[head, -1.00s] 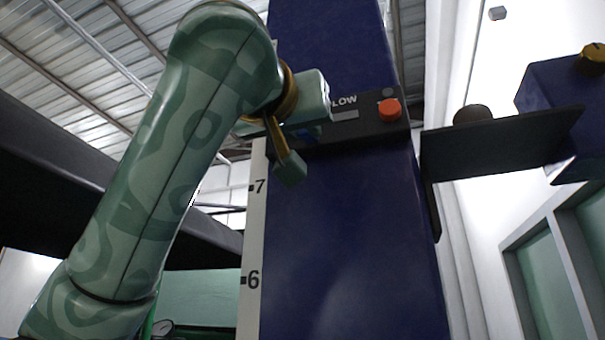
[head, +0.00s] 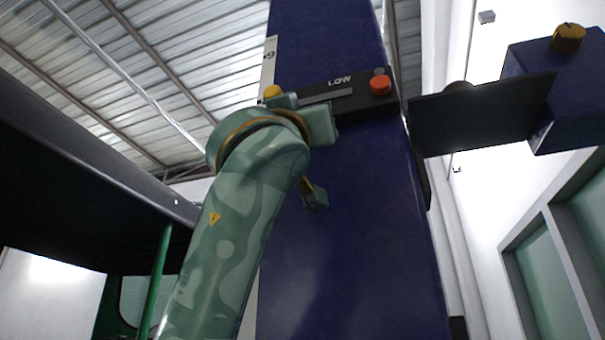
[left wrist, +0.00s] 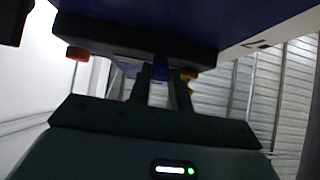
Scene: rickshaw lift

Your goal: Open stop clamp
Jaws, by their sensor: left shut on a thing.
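The black clamp bar (head: 340,95) crosses the front of the blue column (head: 350,230). It carries the word LOW, an orange-red knob (head: 381,84) at its right and a yellow knob (head: 272,91) near its left end. The left wrist view shows the dark bar (left wrist: 130,42) from below, with the orange-red knob (left wrist: 77,53) and the yellow knob (left wrist: 187,76). My left gripper (left wrist: 162,84) is shut on a small blue handle (left wrist: 160,68) under the bar. In the head view my left wrist hides the fingertips and the handle. My right gripper is out of view.
A dark shelf plate (head: 480,115) with a blue box (head: 565,85) juts out right of the column. A dark beam (head: 90,170) and a green post (head: 160,280) stand at the left. The column's lower face is clear.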

